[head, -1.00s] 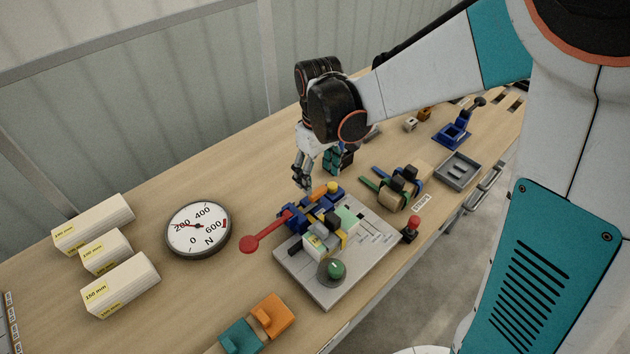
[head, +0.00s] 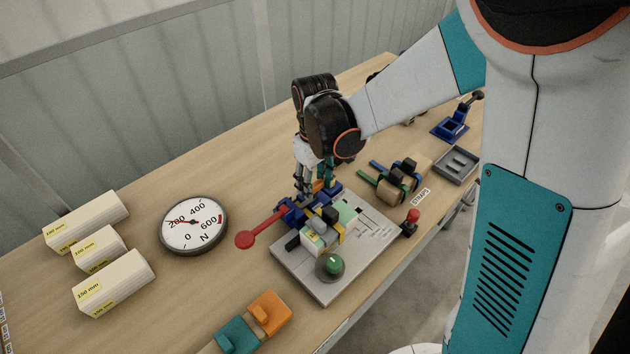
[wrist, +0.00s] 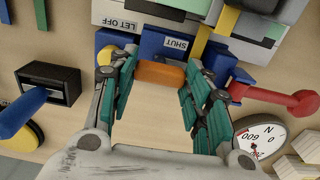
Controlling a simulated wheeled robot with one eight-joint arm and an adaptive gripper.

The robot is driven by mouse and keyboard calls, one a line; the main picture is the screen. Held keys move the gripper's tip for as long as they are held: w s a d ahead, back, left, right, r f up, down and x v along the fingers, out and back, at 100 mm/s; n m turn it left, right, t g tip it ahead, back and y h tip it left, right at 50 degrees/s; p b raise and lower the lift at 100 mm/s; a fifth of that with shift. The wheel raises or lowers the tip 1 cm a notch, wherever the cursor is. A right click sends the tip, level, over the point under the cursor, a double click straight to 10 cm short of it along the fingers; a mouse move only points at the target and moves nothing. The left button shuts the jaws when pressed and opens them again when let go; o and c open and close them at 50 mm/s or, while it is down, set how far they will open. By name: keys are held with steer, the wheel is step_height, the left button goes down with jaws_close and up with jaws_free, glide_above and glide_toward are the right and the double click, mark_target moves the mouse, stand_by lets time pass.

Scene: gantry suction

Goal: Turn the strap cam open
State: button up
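The orange lever (wrist: 160,75), which looks like the strap cam, sits beside a blue block (wrist: 165,45) labelled SHUT. Another label near it reads LET OFF (wrist: 124,24). The yellow strap (wrist: 203,38) runs over the fixture close by. My gripper (wrist: 165,68) is open, its teal-padded fingers on either side of the orange lever, with gaps apparent on both sides. In the head view my gripper (head: 311,190) is low at the back edge of the fixture plate (head: 315,284), and its fingers partly hide the orange lever (head: 320,185).
A red-knobbed handle (head: 246,239) sticks out left from the fixture. A round dial (head: 194,226) marked N lies left of it, near several white blocks (head: 100,247). A green knob (head: 331,265) is at the plate's front. Strapped pieces (head: 395,180) stand to the right.

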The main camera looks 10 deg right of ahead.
steer(key=shift+m, duration=0.5)
steer(key=m, duration=0.3)
steer(key=shift+m, duration=0.4)
steer(key=m, duration=0.4)
steer(key=shift+m+p, duration=0.3)
steer(key=m, duration=0.4)
steer(key=shift+m, duration=2.2)
steer(key=o, duration=1.1)
steer(key=shift+c, duration=0.2)
